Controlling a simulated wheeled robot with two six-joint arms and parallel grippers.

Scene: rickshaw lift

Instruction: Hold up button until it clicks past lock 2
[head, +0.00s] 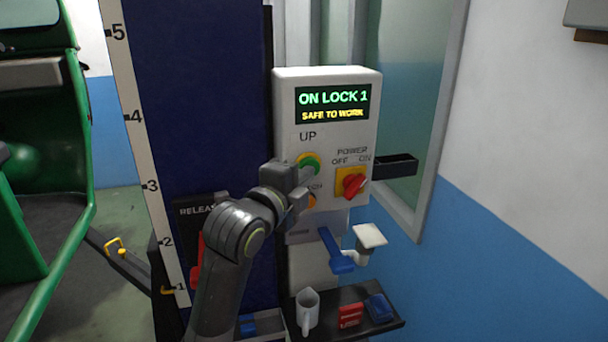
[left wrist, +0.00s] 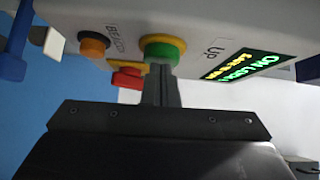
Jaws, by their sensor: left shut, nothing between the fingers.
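The white control box (head: 334,78) carries a display (head: 333,103) reading "ON LOCK 1" and "SAFE TO WORK". Below it is the green UP button (head: 309,162) with a yellow surround, partly covered by my left gripper (head: 306,176). The left gripper is shut and empty. In the left wrist view its closed fingertips (left wrist: 160,72) are right at the green button (left wrist: 160,50); I cannot tell whether they touch it. An orange button (left wrist: 94,46) lies beside it. My right gripper is not in view.
A red power switch (head: 354,184) on a yellow plate sits right of the buttons. A blue lever (head: 335,252) hangs below the box. A numbered height scale (head: 140,150) stands left.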

